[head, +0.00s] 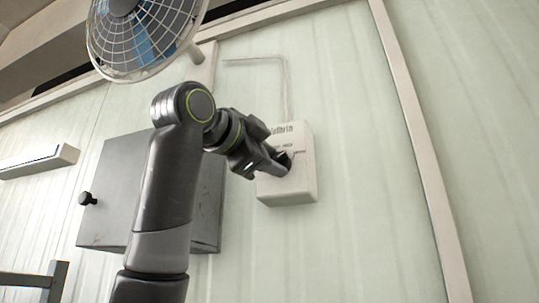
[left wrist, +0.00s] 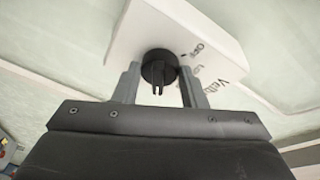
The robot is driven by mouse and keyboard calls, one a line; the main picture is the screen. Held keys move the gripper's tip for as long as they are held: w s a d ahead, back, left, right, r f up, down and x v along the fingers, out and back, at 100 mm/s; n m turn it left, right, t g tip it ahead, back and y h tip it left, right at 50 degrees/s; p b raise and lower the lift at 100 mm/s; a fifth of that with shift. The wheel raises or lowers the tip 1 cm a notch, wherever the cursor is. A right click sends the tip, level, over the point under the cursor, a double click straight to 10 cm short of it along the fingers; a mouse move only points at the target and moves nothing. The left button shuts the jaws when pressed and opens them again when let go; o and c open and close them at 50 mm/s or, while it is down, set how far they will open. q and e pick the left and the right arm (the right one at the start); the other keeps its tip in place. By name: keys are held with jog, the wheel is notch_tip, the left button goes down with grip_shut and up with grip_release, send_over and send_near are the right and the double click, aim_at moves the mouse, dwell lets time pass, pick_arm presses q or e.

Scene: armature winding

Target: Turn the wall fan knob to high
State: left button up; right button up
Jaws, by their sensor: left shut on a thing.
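The white fan control box (head: 300,188) is on the pale green wall, right of centre in the head view. It fills the upper middle of the left wrist view (left wrist: 125,42). Its round black knob (left wrist: 160,62) has a raised grip bar; "OFF" and what looks like "LO" are printed beside it. My left gripper (head: 278,160) is at the box face, its fingers one on each side of the knob and shut on it. The gripper hides most of the knob in the head view. The knob's exact setting is unclear. The wall fan (head: 140,35) is at top left.
A grey cabinet (head: 120,190) with a black handle is on the wall behind my left arm. A cable conduit (head: 286,90) runs up from the box. A pale vertical strip (head: 415,130) stands to the right. The wall between box and strip is clear.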

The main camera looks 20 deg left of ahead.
dwell(0.4)
pick_arm(q)
jog(key=o, duration=1)
jog(key=shift+w, duration=0.1)
jog(key=b+v, duration=0.7)
jog(key=v, duration=1)
jog(key=shift+s, duration=0.25)
jog(key=shift+a, duration=0.1)
